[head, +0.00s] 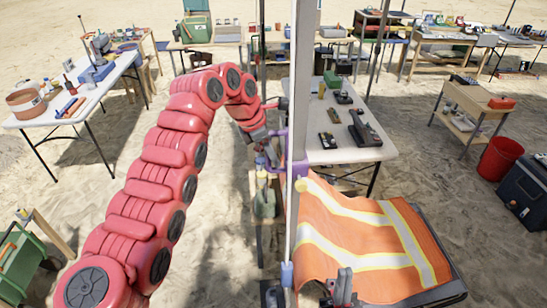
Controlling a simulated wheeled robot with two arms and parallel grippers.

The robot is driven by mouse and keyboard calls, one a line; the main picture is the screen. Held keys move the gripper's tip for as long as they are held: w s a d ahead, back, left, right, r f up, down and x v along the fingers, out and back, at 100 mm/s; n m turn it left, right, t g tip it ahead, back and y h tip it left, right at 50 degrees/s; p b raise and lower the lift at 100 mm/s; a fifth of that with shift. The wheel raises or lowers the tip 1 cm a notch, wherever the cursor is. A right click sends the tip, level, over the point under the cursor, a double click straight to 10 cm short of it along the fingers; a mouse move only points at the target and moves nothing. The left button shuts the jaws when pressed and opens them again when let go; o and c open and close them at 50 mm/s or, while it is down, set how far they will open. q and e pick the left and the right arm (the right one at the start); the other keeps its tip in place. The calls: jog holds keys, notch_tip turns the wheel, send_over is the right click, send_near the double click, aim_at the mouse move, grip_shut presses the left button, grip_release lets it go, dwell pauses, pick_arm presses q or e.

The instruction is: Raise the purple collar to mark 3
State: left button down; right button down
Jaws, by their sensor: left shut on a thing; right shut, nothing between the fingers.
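The purple collar (297,168) sits around a tall pale upright post (302,80) near the middle of the head view. A purple handle part reaches from the collar to the left. My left gripper (268,140), on the red segmented arm, is at this handle and shut on the collar. Its fingertips are small and partly hidden. My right gripper (343,288) is at the bottom, right of the post, shut and empty, in front of the orange vest. No readable mark numbers show on the post.
A blue-lavender block (287,275) is low on the post. An orange reflective vest (365,245) drapes over a dark surface at right. A white table (350,150) with tools stands behind. Another white table (75,95) is at left. Open sand lies between.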

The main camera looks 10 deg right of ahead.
pick_arm(q)
jog(key=shift+w+r, duration=0.15)
jog(key=shift+r, duration=0.15)
jog(key=c, duration=0.8)
grip_release()
jog(key=shift+f, duration=0.1)
jog(key=b+v, duration=0.3)
jog(key=v, duration=0.1)
jog(key=shift+a+r, duration=0.15)
jog(key=shift+r, duration=0.2)
jog(key=p+v, duration=0.3)
jog(key=v, duration=0.4)
jog(key=shift+s+r+p, duration=0.15)
jog(key=shift+s+p, duration=0.1)
jog(key=shift+p, duration=0.05)
